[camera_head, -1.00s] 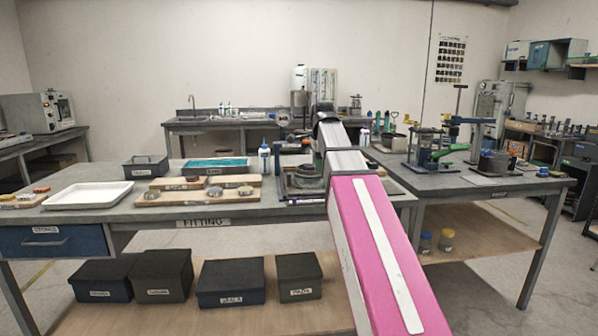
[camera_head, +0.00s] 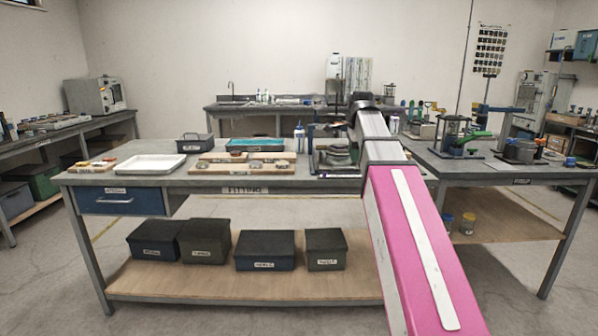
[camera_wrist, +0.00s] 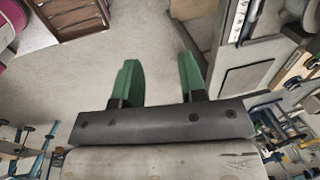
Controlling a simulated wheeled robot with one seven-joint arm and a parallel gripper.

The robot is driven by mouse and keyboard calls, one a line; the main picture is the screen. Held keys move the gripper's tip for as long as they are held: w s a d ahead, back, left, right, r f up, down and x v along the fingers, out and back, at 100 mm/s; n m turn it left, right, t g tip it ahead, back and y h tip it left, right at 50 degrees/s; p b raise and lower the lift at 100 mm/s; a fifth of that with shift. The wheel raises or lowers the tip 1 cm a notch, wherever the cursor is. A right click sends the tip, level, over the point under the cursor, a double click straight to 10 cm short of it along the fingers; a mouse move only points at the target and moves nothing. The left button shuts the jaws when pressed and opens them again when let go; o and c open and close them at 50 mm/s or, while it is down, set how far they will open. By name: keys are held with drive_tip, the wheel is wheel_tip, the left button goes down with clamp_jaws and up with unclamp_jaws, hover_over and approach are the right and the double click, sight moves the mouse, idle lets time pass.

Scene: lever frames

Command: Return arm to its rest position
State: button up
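My gripper (camera_wrist: 160,80) shows in the wrist view with two green fingers spread apart. Nothing is between them, only grey floor behind. In the head view my pink and grey arm reaches forward from the lower right toward the far side of the fitting bench (camera_head: 330,186). The gripper itself is hidden there behind the arm. A dark fixture (camera_head: 338,155) on the bench stands just left of the arm.
A second bench (camera_head: 505,172) with a green-handled press (camera_head: 455,134) is at right. Floor in front is clear.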

drive_tip(key=s+f+n+g, duration=0.15)
drive_tip(key=f+n, duration=0.25)
drive_tip(key=f, duration=0.8)
drive_tip(key=s+f+n+t, duration=0.1)
drive_tip(key=s+f+n, duration=0.25)
drive_tip(key=f, duration=0.95)
drive_tip(key=s+f+n, duration=0.5)
drive_tip(key=s+f, duration=0.1)
drive_tip(key=f, duration=0.4)
drive_tip(key=s+f+n+g, duration=0.1)
drive_tip(key=s+f+n, duration=0.4)
drive_tip(key=f, duration=0.5)
drive_tip(key=shift+s+f, duration=0.15)
drive_tip(key=shift+s, duration=0.5)
drive_tip(key=shift+a+g, duration=0.15)
drive_tip(key=shift+g, duration=0.1)
